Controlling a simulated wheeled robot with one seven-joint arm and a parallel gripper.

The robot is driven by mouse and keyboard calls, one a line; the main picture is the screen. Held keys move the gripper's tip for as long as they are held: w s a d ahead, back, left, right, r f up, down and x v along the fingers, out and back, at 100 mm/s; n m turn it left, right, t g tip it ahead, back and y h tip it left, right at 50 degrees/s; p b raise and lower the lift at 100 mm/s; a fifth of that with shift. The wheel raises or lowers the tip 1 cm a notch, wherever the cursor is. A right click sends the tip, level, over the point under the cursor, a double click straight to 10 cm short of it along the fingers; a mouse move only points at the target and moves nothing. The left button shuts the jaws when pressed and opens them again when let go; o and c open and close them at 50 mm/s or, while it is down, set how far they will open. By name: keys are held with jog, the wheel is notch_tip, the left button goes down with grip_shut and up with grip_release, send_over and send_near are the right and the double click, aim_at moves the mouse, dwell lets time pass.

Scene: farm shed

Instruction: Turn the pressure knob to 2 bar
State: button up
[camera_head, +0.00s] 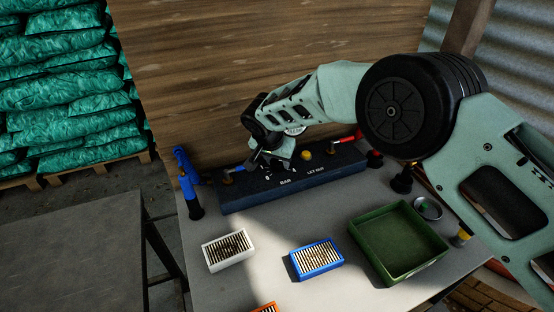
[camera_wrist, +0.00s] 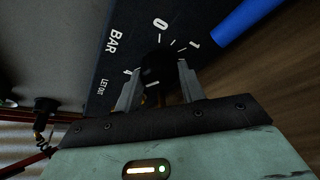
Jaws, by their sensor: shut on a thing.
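The pressure knob (camera_wrist: 152,68) is a dark round knob on the dark panel, between my fingers in the wrist view. White scale marks around it show 0, 1 and 4, with BAR printed beside. My gripper (camera_wrist: 158,80) is shut on the knob, a finger on each side. The knob's pointer cannot be made out, so its setting is unclear. In the head view my gripper (camera_head: 267,166) reaches down onto the left part of the control panel (camera_head: 320,178) and mostly hides the knob.
A yellow button (camera_head: 307,154) is right of my gripper on the panel. A blue-handled part (camera_head: 187,178) stands at the panel's left end. A white slatted box (camera_head: 228,251), a blue one (camera_head: 317,259) and a green tray (camera_head: 399,243) are in front. A wooden wall (camera_head: 230,70) rises behind.

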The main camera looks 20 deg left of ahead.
jog(key=n+b, duration=0.1)
jog(key=n, duration=0.1)
jog(key=n+y+b, duration=0.1)
jog(key=shift+d+n+y, duration=0.15)
jog(key=shift+n+y, duration=0.15)
jog(key=shift+n, duration=0.1)
jog(key=n+y, duration=0.1)
jog(key=n, duration=0.2)
jog(key=shift+d+n+g+b, duration=0.1)
jog(key=shift+n+g+b, duration=0.2)
jog(key=shift+g+b, duration=0.1)
jog(key=n, duration=0.2)
jog(key=n+g+y, duration=0.1)
jog(key=n, duration=0.1)
jog(key=shift+w+d+y, duration=0.1)
jog(key=shift+w+y, duration=0.1)
jog(key=shift+y, duration=0.1)
jog(key=shift+n+g+y+p, duration=0.35)
jog(key=shift+n+g, duration=0.25)
jog(key=shift+n, duration=1.5)
jog(key=o, duration=1)
jog(key=shift+c, duration=0.2)
jog(key=shift+r, duration=0.15)
